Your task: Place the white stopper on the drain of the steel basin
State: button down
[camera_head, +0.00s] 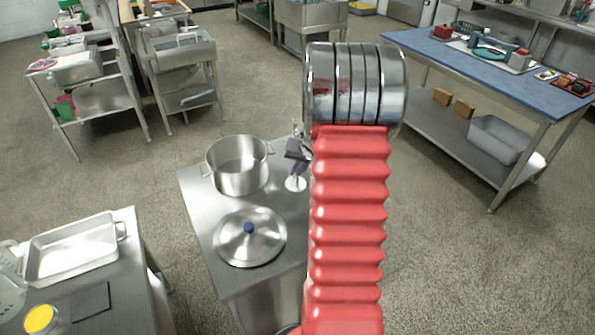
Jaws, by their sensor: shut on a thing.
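My gripper (295,168) is small and partly hidden behind my red arm, at the edge of the steel table near the picture's middle. It is shut, with a white round piece (296,184), which looks like the white stopper, at its fingertips. Whether the stopper touches the tabletop I cannot tell. A steel sink-like unit (180,52) stands at the back left, and another steel unit (312,14) at the back centre. I cannot tell which is the steel basin, and no drain can be made out.
A steel pot (238,168) and a lid with a blue knob (249,237) are on the steel table (197,195), left of my gripper. A steel tray (75,250) is at the lower left. A blue-topped table (490,78) is at the right. Grey floor lies open between the tables.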

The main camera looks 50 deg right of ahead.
jog(key=w+a+r+n+y, duration=0.1)
jog(key=w+a+n, duration=0.1)
jog(key=a, duration=0.9)
jog(key=w+a+r+n+y, duration=0.1)
jog(key=a+n, duration=0.4)
jog(key=a, duration=0.6)
jog(key=w+a+r+n+g+y, duration=0.1)
jog(key=w+a+n+y, duration=0.2)
jog(key=a, duration=0.8)
jog(key=shift+w+a+r+n, duration=0.35)
jog(key=shift+w+n, duration=0.15)
jog(key=shift+w, duration=0.65)
jog(key=shift+s, duration=0.1)
